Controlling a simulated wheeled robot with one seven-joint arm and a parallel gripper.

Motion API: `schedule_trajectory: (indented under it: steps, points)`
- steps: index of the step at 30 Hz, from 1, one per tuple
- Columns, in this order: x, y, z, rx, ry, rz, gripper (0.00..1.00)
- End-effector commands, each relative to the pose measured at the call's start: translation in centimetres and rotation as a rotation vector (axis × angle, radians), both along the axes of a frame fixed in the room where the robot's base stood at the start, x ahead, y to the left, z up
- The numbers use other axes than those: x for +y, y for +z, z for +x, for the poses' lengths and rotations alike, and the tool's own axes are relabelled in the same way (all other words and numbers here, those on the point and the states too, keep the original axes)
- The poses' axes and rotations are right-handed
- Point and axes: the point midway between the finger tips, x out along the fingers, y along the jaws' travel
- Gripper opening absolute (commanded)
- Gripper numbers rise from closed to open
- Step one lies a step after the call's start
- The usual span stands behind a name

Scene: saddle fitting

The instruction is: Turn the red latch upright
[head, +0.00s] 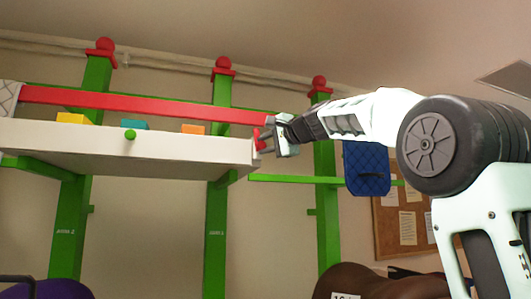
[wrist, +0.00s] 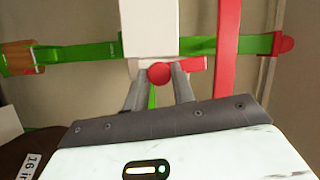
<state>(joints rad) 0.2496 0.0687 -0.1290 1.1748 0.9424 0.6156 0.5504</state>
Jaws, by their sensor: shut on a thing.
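The red latch (head: 257,139) is at the right end of the white shelf box, partly hidden by my gripper. In the wrist view its round red knob (wrist: 159,73) sits between my two grey fingertips. My gripper (head: 267,140) is shut on the latch; it also shows in the wrist view (wrist: 159,80). In the head view the visible red piece looks roughly upright, but the fingers cover much of it and its exact angle cannot be told.
A long red bar (head: 150,106) runs just above the white shelf box (head: 120,148), close to my gripper. Yellow (head: 72,118), teal (head: 133,124) and orange (head: 193,129) blocks show along the box top. Green posts (head: 216,200) stand behind. A blue pad (head: 366,168) hangs to the right, below my arm.

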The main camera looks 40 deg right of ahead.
Motion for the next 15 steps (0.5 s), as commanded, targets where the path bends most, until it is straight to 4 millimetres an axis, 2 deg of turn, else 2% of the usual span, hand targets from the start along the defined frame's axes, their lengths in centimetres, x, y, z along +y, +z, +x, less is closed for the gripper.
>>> schedule_trajectory:
  steps: [6,15]
  points:
    - [-0.1,-0.31,-0.03,-0.029,-0.002,0.102,0.02]
    - [-0.12,-0.2,-0.02,-0.045,-0.002,0.157,0.02]
